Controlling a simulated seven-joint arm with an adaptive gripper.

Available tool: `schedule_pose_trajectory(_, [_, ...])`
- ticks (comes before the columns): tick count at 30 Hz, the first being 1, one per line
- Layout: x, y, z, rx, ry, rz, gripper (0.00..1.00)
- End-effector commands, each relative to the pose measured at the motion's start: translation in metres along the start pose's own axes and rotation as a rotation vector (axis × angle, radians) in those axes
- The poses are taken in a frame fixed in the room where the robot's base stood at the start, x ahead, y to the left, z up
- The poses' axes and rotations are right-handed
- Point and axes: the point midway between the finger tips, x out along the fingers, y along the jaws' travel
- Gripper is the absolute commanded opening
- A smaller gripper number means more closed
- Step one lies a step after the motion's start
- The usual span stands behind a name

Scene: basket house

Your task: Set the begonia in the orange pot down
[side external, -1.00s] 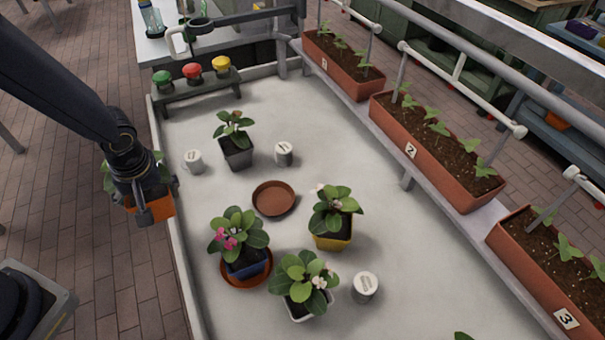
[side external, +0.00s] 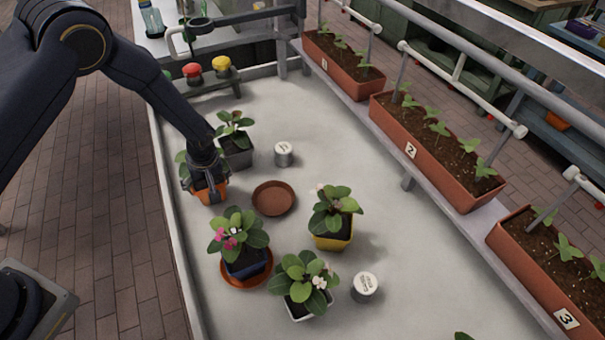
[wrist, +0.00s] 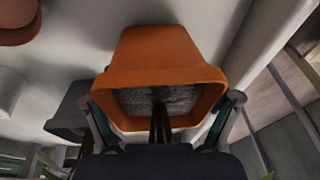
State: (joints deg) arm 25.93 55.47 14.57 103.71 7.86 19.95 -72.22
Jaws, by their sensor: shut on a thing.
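The begonia in the orange pot (side external: 213,194) is over the left side of the pale tabletop, left of an empty terracotta saucer (side external: 274,198). My gripper (side external: 205,184) is shut on the orange pot, and my wrist covers part of the plant. In the wrist view, the orange pot (wrist: 165,50) sits between the two fingers of my gripper (wrist: 165,118), with soil and stems showing at its rim. The pot looks roughly upright in the side view. I cannot tell whether its base touches the tabletop.
A begonia in a dark grey pot (side external: 238,158) stands close behind the orange pot. Begonias in blue (side external: 246,263), yellow (side external: 333,240) and white (side external: 306,307) pots stand nearer the front. Labelled pale cups (side external: 283,154) (side external: 365,287) stand nearby.

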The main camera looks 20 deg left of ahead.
Motion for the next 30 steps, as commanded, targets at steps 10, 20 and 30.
schedule_pose_trajectory(10, [0.0091, 0.0017, 0.0016, -0.001, 0.002, 0.004, 0.29])
schedule_pose_trajectory(20, [0.0119, 0.0015, 0.0027, -0.001, 0.001, 0.003, 1.00])
schedule_pose_trajectory(30, [0.0066, 0.0017, 0.0016, -0.001, 0.002, 0.005, 1.00])
